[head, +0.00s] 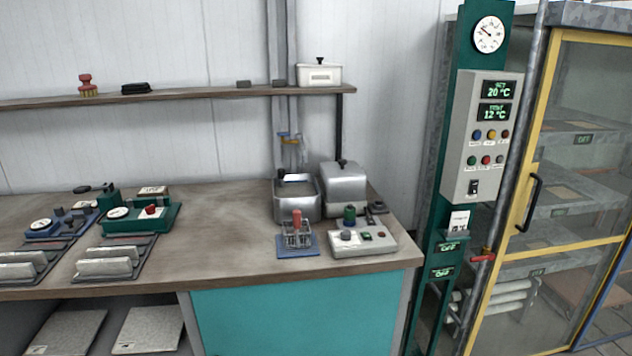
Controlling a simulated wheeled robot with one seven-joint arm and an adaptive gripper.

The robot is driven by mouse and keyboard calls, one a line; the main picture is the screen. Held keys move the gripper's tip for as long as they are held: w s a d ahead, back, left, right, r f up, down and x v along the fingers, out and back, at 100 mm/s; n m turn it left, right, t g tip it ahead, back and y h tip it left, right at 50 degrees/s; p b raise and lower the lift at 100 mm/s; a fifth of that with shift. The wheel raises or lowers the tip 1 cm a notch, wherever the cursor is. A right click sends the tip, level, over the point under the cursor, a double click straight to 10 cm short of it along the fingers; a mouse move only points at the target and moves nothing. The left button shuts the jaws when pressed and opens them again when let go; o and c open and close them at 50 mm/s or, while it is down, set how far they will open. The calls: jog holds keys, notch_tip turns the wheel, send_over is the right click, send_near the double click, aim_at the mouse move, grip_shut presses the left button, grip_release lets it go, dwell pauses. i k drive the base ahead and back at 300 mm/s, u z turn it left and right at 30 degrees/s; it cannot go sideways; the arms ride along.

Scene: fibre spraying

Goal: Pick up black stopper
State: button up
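No object is clearly recognisable as the black stopper at this size. A small dark object (377,207) sits on the workbench (215,225), behind the right end of a grey control box (365,242). I cannot tell which of these, if any, is the stopper. My gripper is not in view.
Metal containers (297,205) stand at the bench's right. Green and blue gauge devices (118,213) fill its left. The bench middle is clear. A yellow-framed cabinet (545,95) stands right.

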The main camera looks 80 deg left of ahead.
aim_at(280, 171)
jog(key=i, duration=1.15)
jog(key=u, duration=3.25)
